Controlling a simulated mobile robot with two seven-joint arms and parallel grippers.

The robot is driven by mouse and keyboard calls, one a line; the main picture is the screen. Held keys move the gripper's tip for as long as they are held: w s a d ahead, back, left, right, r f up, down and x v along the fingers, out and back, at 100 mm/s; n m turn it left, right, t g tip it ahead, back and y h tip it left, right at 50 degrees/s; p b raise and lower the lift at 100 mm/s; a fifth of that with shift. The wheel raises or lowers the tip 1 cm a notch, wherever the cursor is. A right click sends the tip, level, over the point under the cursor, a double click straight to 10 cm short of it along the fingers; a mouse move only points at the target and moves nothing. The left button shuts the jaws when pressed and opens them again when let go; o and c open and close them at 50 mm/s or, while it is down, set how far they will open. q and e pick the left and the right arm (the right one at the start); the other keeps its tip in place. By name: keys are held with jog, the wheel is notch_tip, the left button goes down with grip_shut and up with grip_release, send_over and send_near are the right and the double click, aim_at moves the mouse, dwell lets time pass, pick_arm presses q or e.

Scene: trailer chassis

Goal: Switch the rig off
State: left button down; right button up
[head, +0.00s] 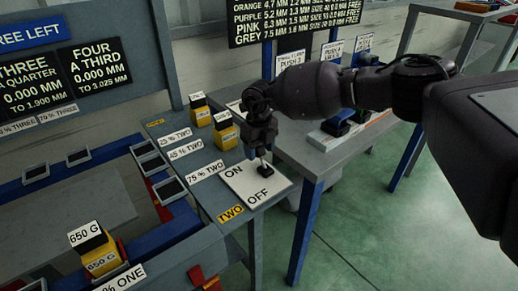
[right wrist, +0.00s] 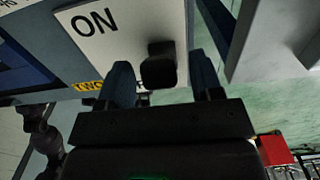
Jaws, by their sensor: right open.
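A white switch plate (head: 240,186) marked ON and OFF lies on the corner of the grey bench, and it also shows in the right wrist view (right wrist: 105,45). A small black switch (head: 266,172) stands on it, beside the lettering; I cannot tell which word it is set to. My right gripper (head: 259,155) points down over the switch. In the right wrist view its two bluish fingers (right wrist: 163,80) are apart, with the black switch (right wrist: 158,66) showing between their tips. Whether either finger touches it is unclear.
Yellow weights (head: 225,135) and 25, 45 and 75 % TWO labels stand left of the plate. A second grey table (head: 310,158) with a white-topped device (head: 335,135) stands close on the right. Green floor (head: 370,220) is clear at the front right.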

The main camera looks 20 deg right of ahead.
grip_shut()
dwell(0.4)
